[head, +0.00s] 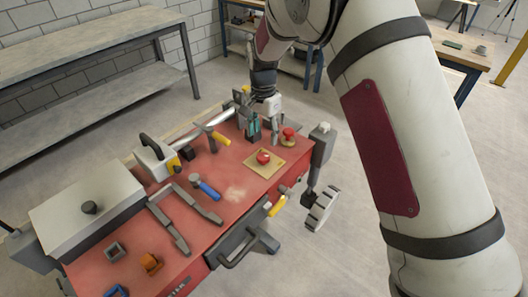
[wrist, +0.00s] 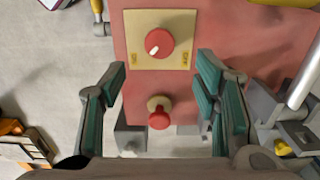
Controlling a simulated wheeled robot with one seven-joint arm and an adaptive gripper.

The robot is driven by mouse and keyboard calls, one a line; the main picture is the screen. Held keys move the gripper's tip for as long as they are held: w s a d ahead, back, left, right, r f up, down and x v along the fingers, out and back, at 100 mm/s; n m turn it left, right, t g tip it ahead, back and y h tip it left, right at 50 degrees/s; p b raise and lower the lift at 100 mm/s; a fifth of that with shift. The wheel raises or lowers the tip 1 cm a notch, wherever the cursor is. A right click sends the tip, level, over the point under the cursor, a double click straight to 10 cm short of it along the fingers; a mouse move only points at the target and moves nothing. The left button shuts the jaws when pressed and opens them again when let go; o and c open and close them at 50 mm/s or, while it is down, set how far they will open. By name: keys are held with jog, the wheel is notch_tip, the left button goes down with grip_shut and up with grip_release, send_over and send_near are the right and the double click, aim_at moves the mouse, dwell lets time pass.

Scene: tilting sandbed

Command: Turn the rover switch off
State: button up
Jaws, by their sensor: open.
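The rover's red deck (head: 235,190) carries a tan plate (head: 282,166) with a round red knob (head: 263,157), which I take as the switch. In the wrist view the knob (wrist: 159,43) has a white mark pointing to the lower left. A red mushroom button (wrist: 159,114) stands below the plate there, and also shows in the head view (head: 288,133). My gripper (wrist: 161,72) is open and empty, its teal-padded fingers apart on either side below the knob. In the head view my gripper (head: 262,128) is above the deck's far end, near the button.
A grey box with a black knob (head: 95,200) covers the deck's near left end. Several handles, including a blue one (head: 206,188), lie on the deck. A wheel (head: 321,209) projects at the right.

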aim_at(263, 156)
notch_tip(263, 156, down, 9)
jog(key=shift+f+p, duration=0.1)
jog(key=shift+p, duration=0.5)
jog(key=c, duration=1.1)
